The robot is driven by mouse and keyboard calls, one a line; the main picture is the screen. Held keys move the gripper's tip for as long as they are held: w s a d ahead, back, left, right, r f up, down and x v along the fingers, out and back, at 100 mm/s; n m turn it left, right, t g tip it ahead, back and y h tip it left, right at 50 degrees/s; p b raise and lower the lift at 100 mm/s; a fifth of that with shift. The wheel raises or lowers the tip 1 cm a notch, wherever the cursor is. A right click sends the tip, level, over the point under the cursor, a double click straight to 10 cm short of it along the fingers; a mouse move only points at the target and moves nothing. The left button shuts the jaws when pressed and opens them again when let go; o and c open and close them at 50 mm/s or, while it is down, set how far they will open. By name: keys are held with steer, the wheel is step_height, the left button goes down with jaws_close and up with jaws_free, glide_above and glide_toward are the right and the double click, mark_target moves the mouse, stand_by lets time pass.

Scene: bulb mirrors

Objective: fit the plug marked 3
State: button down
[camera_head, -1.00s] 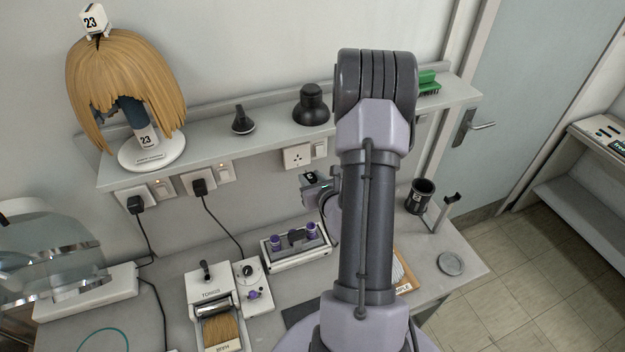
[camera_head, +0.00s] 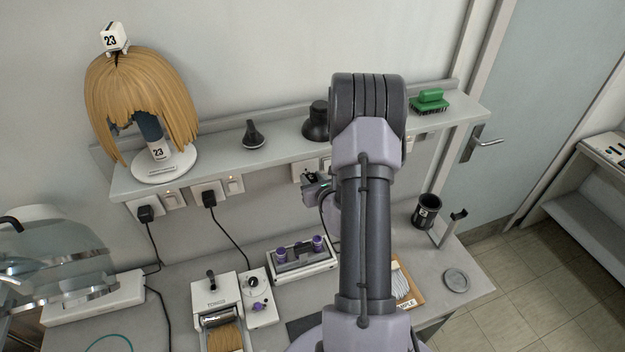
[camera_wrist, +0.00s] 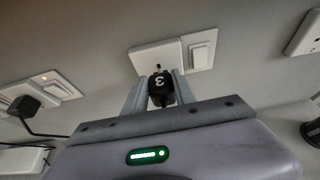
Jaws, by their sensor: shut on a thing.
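The black plug marked 3 (camera_wrist: 160,88) is between the two fingers of my gripper (camera_wrist: 160,92) in the wrist view. The gripper is shut on it. The plug is in front of a white wall socket (camera_wrist: 146,54), covering its lower part; one dark hole shows above the plug. I cannot tell whether the plug touches the socket. A white switch (camera_wrist: 201,52) is right of that socket. In the head view my gripper (camera_head: 312,180) is at the wall below the shelf, partly hidden by my arm, and the socket (camera_head: 302,170) shows just behind it.
Two other sockets at left hold black plugs (camera_head: 146,213) (camera_head: 209,199) with cables. Above is a shelf (camera_head: 280,155) with a wig stand, nozzles and a green brush (camera_head: 430,101). A tray with purple-topped items (camera_head: 302,259) sits on the counter below. A black cup (camera_head: 426,211) stands right.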

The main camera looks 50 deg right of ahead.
steer(key=shift+w+d, duration=0.3)
steer(key=shift+w, duration=0.25)
steer(key=shift+w+d, duration=0.3)
steer(key=shift+w, duration=0.2)
stand_by(0.4)
steer(key=c, duration=0.9)
jaws_free()
steer(key=o, duration=0.4)
steer(key=shift+o, duration=0.2)
steer(key=shift+p+v, duration=0.3)
steer(key=shift+v, duration=2.7)
